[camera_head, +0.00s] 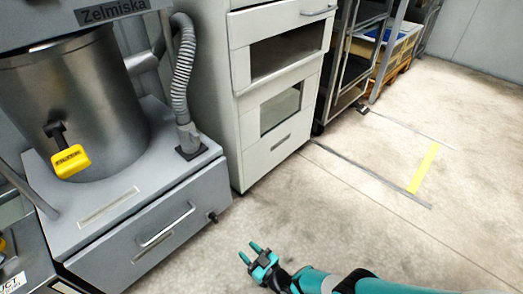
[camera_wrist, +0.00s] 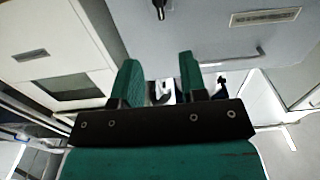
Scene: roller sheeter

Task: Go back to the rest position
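My gripper (camera_head: 250,253) is at the bottom middle of the head view, teal with a black body, out over the bare floor in front of the grey machine. Its two teal fingers stand apart with nothing between them. In the wrist view the gripper (camera_wrist: 158,78) shows the same two fingers with a clear gap. Behind the gap is a grey panel with a handle (camera_wrist: 232,60), which looks like the drawer front of the machine base.
A white cabinet (camera_head: 240,130) and a rack (camera_head: 352,60) stand behind. The floor at right is open, with a yellow strip (camera_head: 423,169).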

